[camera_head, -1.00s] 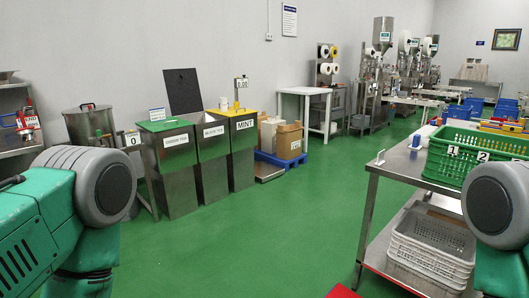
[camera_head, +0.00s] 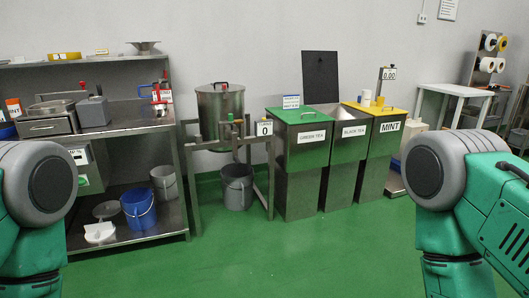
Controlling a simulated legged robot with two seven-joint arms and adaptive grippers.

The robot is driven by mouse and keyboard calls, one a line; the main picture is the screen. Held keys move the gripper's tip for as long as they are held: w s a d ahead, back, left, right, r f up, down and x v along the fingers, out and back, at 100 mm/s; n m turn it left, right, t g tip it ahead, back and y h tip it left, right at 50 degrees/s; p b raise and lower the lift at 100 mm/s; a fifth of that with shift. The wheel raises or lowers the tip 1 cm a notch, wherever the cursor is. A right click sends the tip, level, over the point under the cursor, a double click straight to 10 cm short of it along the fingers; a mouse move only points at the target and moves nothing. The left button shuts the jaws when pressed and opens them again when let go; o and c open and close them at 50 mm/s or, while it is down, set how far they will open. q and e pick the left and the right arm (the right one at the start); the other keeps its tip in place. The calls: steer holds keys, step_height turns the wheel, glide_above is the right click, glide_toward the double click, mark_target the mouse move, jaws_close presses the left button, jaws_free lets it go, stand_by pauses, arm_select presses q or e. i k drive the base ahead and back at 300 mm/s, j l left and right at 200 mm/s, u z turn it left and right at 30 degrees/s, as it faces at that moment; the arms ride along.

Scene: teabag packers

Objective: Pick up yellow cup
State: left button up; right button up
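A small yellow cup-like object (camera_head: 379,101) stands on the yellow lid of the bin marked MINT (camera_head: 387,127), right of the middle. It is small, so I cannot be sure it is the yellow cup. A small white object (camera_head: 366,97) stands beside it. A low yellow object (camera_head: 64,56) lies on the upper shelf at the left; its shape is unclear. Only upper parts of my two green arms show at the left and right edges. Both grippers are out of view.
Bins marked GREEN TEA (camera_head: 298,150) and BLACK TEA (camera_head: 350,135) adjoin the MINT bin; the black lid is raised. A steel pot (camera_head: 220,112) on a stand and a steel bench (camera_head: 125,118) are to the left. Green floor (camera_head: 300,255) in front is clear.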

mark_target(380, 100)
steer(key=i+j+z, duration=0.1)
steer(key=i+z, duration=0.15)
steer(key=i, duration=0.35)
steer(key=i+j+z, duration=0.25)
steer(key=i, duration=0.35)
steer(key=i+l+z, duration=0.4)
steer(key=i+z, duration=0.4)
steer(key=i, duration=0.2)
steer(key=i+j+z, duration=0.1)
steer(key=i+z, duration=0.3)
steer(key=i, duration=0.15)
steer(key=i+j+z, duration=0.2)
steer(key=i+z, duration=0.2)
steer(key=i, duration=0.15)
steer(key=i+u, duration=0.2)
steer(key=i, duration=0.3)
steer(key=i+l+u, duration=0.2)
steer(key=i, duration=0.3)
steer(key=i+u, duration=0.2)
steer(key=i, duration=0.3)
steer(key=i+l+u, duration=0.2)
steer(key=i, duration=0.25)
steer(key=l, duration=0.1)
